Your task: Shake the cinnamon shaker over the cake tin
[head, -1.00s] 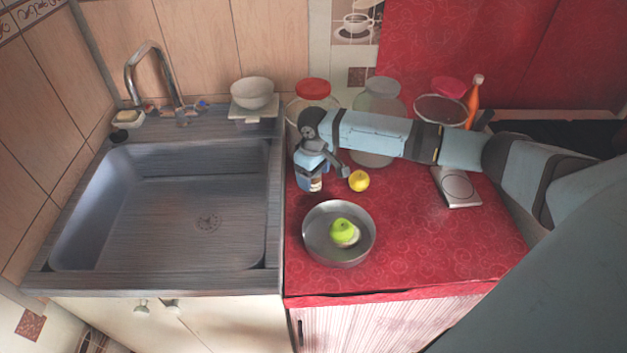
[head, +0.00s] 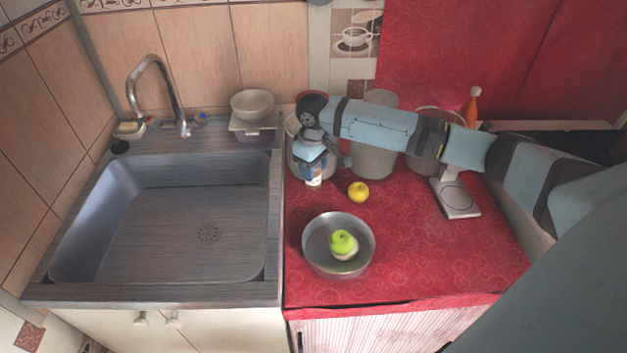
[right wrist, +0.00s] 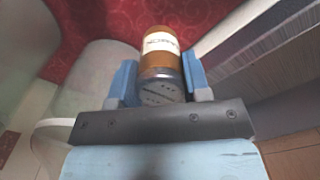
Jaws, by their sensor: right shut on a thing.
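My right gripper (head: 313,172) is shut on the cinnamon shaker (head: 314,182), near the back left of the red counter. In the right wrist view the shaker (right wrist: 162,52) is a brown jar with a pale label and a grey holed cap facing the camera, between the two blue fingers. In the head view the hand hides most of it; it looks raised off the counter. The cake tin (head: 313,255), round and grey metal, sits on the counter nearer the front, apart from the shaker. A green apple (head: 343,242) lies in it. My left gripper is out of view.
Large jars (head: 375,160) stand behind my right arm. A scale-like device (head: 457,198) is at right, an orange bottle (head: 472,106) behind. The sink (head: 160,220) is at left. Counter right of the tin is clear.

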